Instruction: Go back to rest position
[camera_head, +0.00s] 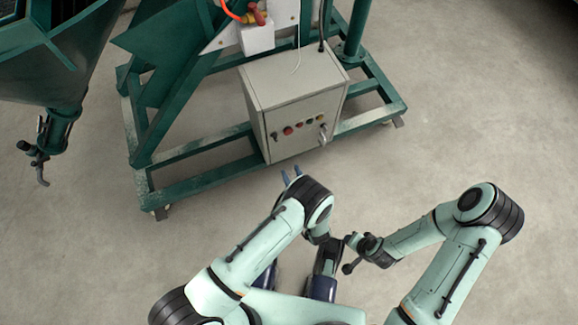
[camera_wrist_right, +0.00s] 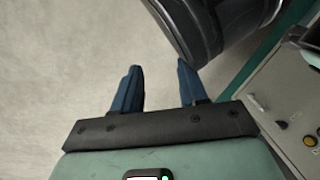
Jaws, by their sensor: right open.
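My left arm bends in front of the cabinet. The rest of that gripper is hidden behind the arm. My right arm folds inward from the right, and its wrist lies close to my left arm. In the right wrist view, my right gripper (camera_wrist_right: 157,78) has its two blue fingers apart with nothing between them. A dark cylindrical part lies close beyond its right finger.
A grey control cabinet (camera_head: 297,92) with buttons stands on a green wheeled frame (camera_head: 205,181) ahead. It also shows at the right edge of the right wrist view (camera_wrist_right: 292,108). A green hopper (camera_head: 55,65) is at upper left. The concrete floor at right is clear.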

